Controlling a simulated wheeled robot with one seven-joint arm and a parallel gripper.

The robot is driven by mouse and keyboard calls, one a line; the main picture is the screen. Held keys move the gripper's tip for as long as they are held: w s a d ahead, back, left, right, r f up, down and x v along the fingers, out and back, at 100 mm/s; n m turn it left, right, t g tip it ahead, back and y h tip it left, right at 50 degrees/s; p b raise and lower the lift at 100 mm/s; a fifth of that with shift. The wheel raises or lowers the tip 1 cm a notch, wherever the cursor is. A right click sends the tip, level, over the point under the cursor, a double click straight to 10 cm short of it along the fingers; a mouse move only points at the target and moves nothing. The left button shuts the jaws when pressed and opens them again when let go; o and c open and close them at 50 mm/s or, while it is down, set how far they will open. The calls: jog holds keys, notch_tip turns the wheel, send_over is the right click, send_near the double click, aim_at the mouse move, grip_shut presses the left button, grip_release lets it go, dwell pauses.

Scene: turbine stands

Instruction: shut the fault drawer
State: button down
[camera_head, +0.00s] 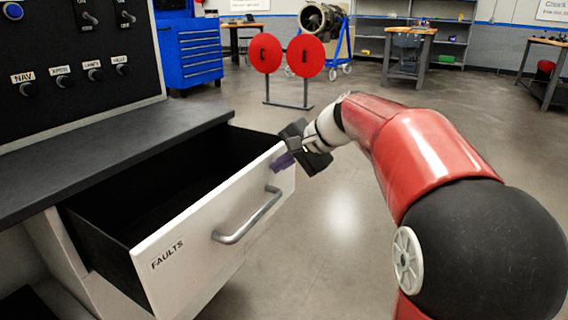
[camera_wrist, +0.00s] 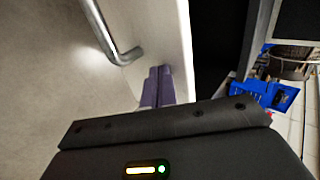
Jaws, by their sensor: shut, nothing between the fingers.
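The fault drawer (camera_head: 205,222) is pulled well out from under the bench, with a white front labelled FAULTS and a dark, empty-looking inside. Its grey bar handle (camera_head: 248,216) is on the front, and the handle also shows in the wrist view (camera_wrist: 110,35). My gripper (camera_head: 282,162) is at the far upper end of the drawer front, past the handle. In the wrist view its purple fingers (camera_wrist: 157,88) are together, with nothing between them. They are close against the white front (camera_wrist: 160,30); I cannot tell if they touch it.
The dark bench top (camera_head: 110,150) lies above the drawer, with a black switch panel (camera_head: 75,60) behind. Red discs on a stand (camera_head: 287,55), a blue tool cabinet (camera_head: 190,52) and a work table (camera_head: 408,45) stand farther back. The floor in front of the drawer is clear.

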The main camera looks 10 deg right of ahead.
jog(key=w+a+p, duration=1)
jog(key=w+a, duration=0.3)
jog(key=a, duration=0.4)
jog(key=shift+w, duration=0.15)
jog(key=shift+a+r, duration=0.1)
jog(key=shift+r, duration=0.05)
